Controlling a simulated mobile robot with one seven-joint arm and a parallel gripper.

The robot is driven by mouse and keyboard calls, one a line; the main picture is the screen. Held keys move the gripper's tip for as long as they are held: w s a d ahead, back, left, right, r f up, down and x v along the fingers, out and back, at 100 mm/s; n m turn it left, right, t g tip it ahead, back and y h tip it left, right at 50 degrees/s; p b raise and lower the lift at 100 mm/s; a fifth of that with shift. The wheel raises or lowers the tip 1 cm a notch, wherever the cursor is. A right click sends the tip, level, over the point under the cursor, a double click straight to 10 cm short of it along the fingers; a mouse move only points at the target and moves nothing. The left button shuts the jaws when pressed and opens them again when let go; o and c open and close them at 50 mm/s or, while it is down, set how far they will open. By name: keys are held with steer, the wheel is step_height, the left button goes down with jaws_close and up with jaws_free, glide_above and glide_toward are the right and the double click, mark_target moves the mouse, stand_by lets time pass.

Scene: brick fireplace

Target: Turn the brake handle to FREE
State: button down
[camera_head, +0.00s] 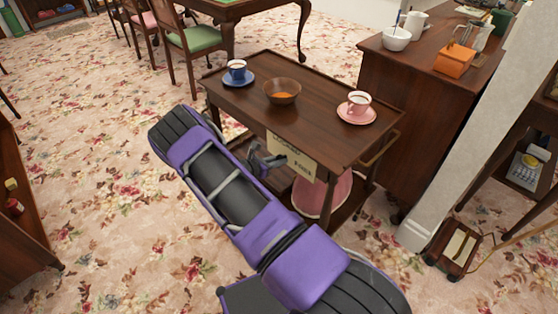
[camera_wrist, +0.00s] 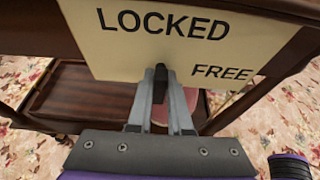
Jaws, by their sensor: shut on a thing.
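A wooden tea trolley (camera_head: 320,105) carries a cream plate (camera_head: 293,155) on its side. In the wrist view the plate (camera_wrist: 110,45) reads LOCKED at the top and FREE lower right. The dark brake handle (camera_wrist: 160,78) shows below LOCKED, left of FREE, at the plate's lower edge. My gripper (camera_wrist: 161,76) is shut on the handle, with a grey finger on each side of it. The fingers hide part of the handle, and its pivot is not clear. In the head view my gripper (camera_head: 268,160) is at the plate's left end, and the handle cannot be made out.
On the trolley stand a blue cup (camera_head: 237,69) on a saucer, a wooden bowl (camera_head: 282,91) and a pink cup (camera_head: 358,102) on a saucer. A pink object (camera_head: 322,195) sits on the lower shelf. A cabinet (camera_head: 408,120) stands close right; carpet is open to the left.

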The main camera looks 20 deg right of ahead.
stand_by(0.3)
steer(key=m+t+b, duration=0.1)
steer(key=m+t, duration=0.1)
steer(key=shift+s+f+m+y, duration=0.1)
steer(key=shift+m+y, duration=0.3)
steer(key=m+t, duration=0.2)
steer(key=m, duration=0.1)
steer(key=shift+s+p, duration=0.1)
steer(key=shift+p, duration=0.2)
steer(key=m+t, duration=0.2)
steer(key=m, duration=0.1)
steer(key=shift+f+m, duration=0.2)
steer(key=shift+m, duration=0.1)
steer(key=shift+m+t+h, duration=0.6)
steer(key=shift+m+t, duration=0.1)
steer(key=shift+m, duration=1)
steer(key=c, duration=0.8)
jaws_free()
steer(key=shift+c, duration=0.2)
